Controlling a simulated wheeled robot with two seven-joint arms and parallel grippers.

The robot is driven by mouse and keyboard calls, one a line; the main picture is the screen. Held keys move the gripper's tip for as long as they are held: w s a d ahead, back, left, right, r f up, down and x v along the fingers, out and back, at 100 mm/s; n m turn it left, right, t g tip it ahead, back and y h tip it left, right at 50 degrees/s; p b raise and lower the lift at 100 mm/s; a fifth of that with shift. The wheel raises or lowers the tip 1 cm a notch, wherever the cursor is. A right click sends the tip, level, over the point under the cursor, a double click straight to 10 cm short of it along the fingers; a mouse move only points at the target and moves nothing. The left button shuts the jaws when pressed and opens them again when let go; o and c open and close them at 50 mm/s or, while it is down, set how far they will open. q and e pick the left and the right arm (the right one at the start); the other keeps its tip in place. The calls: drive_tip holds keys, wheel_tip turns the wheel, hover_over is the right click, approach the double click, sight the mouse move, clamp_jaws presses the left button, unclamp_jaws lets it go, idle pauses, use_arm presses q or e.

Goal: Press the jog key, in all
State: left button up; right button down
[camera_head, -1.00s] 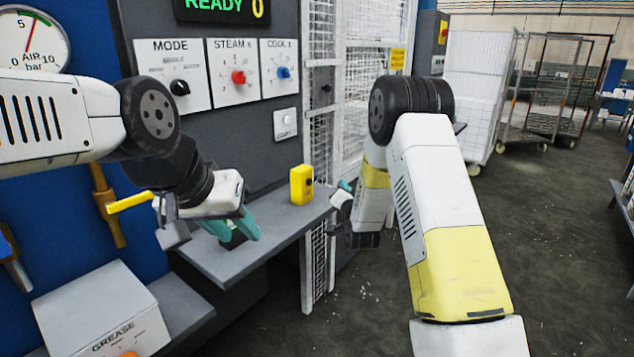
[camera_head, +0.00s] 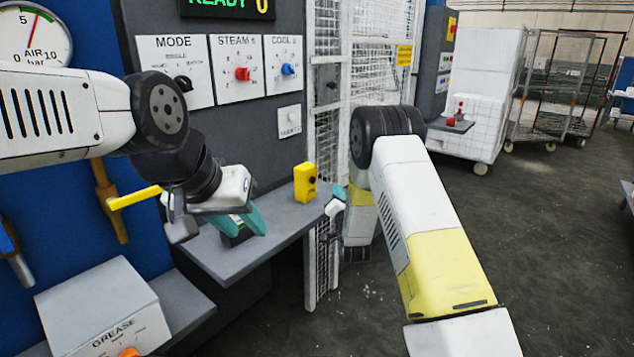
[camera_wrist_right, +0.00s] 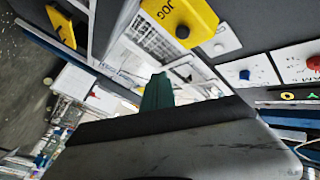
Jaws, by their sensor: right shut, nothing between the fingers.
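The yellow jog box (camera_head: 305,183) stands upright on the grey shelf. My left gripper (camera_head: 243,224) is low over the shelf, left of the box. A dark shape shows between its teal fingers; whether they grip it is unclear.
The grey shelf (camera_head: 275,222) runs under the panel with MODE, STEAM and COOL knobs (camera_head: 242,74). A white mesh fence (camera_head: 322,100) stands close behind my right gripper. A GREASE box (camera_head: 100,305) is at lower left.

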sight(316, 179)
drive_tip(key=shift+w+a, duration=0.65)
drive_tip(key=shift+a, duration=0.2)
drive_tip(key=shift+w+a, duration=0.6)
drive_tip(key=shift+a, duration=0.3)
drive_tip(key=shift+w+a, duration=0.65)
drive_tip(key=shift+a, duration=0.2)
drive_tip(key=shift+a, duration=0.1)
drive_tip(key=shift+w+a, duration=0.2)
drive_tip(key=shift+a, duration=0.05)
drive_tip(key=shift+w+a, duration=0.35)
drive_tip(key=shift+a, duration=0.2)
idle(1.2)
drive_tip(key=shift+s+d, duration=0.6)
drive_tip(key=shift+d, duration=0.25)
drive_tip(key=shift+s+d, duration=0.75)
drive_tip(key=shift+d, duration=0.3)
drive_tip(key=shift+s+d, duration=0.7)
drive_tip(key=shift+d, duration=0.3)
